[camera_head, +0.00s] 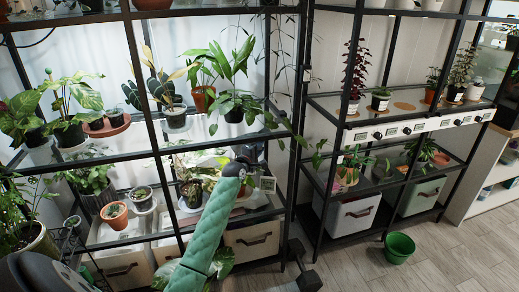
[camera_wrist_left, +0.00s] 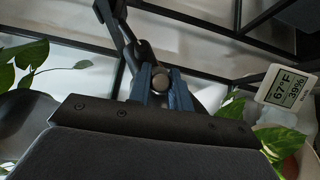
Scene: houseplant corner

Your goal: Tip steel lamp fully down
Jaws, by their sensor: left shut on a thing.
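My left gripper (camera_head: 247,162), at the end of my green-sleeved arm, reaches between the shelves of the left plant rack. In the left wrist view its blue fingers (camera_wrist_left: 161,88) are shut around a round metal end of the steel lamp (camera_wrist_left: 160,80). Dark linked pieces, seemingly part of the lamp, run from there up and to the left. The lamp's head and its tilt cannot be made out; in the head view the gripper and the rack hide most of it. I cannot make out my right gripper in either view.
Black rack posts (camera_head: 298,120) and potted plants crowd the left gripper. A small digital thermometer (camera_wrist_left: 286,88) stands close to its right.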

